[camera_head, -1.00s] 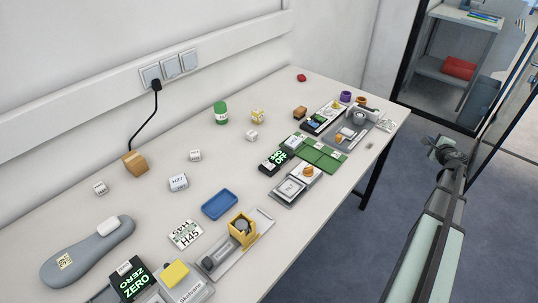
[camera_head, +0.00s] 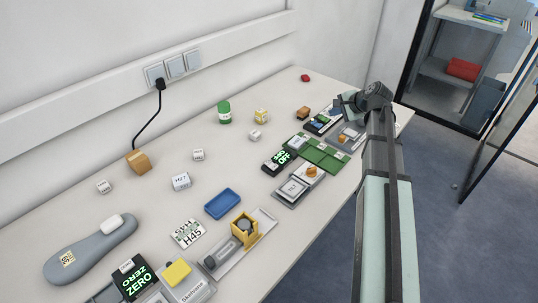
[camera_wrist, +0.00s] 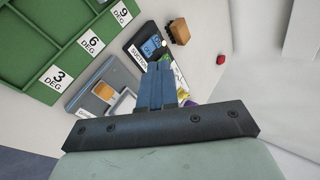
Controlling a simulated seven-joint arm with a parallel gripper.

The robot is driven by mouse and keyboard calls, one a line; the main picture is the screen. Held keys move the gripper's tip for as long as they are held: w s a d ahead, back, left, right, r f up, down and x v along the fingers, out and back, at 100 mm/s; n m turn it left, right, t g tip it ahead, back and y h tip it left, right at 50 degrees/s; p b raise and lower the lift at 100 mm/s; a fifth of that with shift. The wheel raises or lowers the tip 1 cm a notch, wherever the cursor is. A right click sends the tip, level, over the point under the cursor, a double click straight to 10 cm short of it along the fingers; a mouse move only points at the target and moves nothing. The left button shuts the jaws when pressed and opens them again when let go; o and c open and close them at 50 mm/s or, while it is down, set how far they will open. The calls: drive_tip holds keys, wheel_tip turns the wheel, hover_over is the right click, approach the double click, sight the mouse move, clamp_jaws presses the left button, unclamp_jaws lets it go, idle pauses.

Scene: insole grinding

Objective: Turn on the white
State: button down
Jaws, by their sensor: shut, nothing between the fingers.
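The task does not say which white thing is meant, and I cannot tell which one it is. My gripper (camera_wrist: 160,82) is shut and empty in the wrist view, above the far end of the table. Past its fingers lies a dark device with a blue display (camera_wrist: 150,46), labelled SUCTION. To the fingers' left is a grey device (camera_wrist: 84,104) with an orange knob (camera_wrist: 103,91) and a white frame (camera_wrist: 124,104), partly hidden by my gripper. In the head view my arm's end covers part of these devices; the grey one (camera_head: 346,136) shows below it.
A green tray (camera_head: 318,152) with compartments marked 3, 6 and 9 DEG lies nearby. A brown block (camera_wrist: 179,32) and a red item (camera_wrist: 220,59) lie beyond. Nearer are a device reading OFF (camera_head: 279,157), a blue tray (camera_head: 222,204) and a yellow holder (camera_head: 243,230).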

drive_tip(key=s+a+r+n+g, duration=0.1)
drive_tip(key=s+a+g, duration=0.15)
drive_tip(key=a, duration=0.45)
drive_tip(key=s+a+r+n+g, duration=0.1)
drive_tip(key=s+a+n, duration=0.15)
drive_tip(key=a, duration=0.45)
drive_tip(key=g+h, duration=0.3)
approach(268, 160)
drive_tip(key=shift+n, duration=0.35)
drive_tip(key=x, duration=0.7)
drive_tip(key=shift+a+r, duration=0.1)
drive_tip(key=shift+a, duration=0.05)
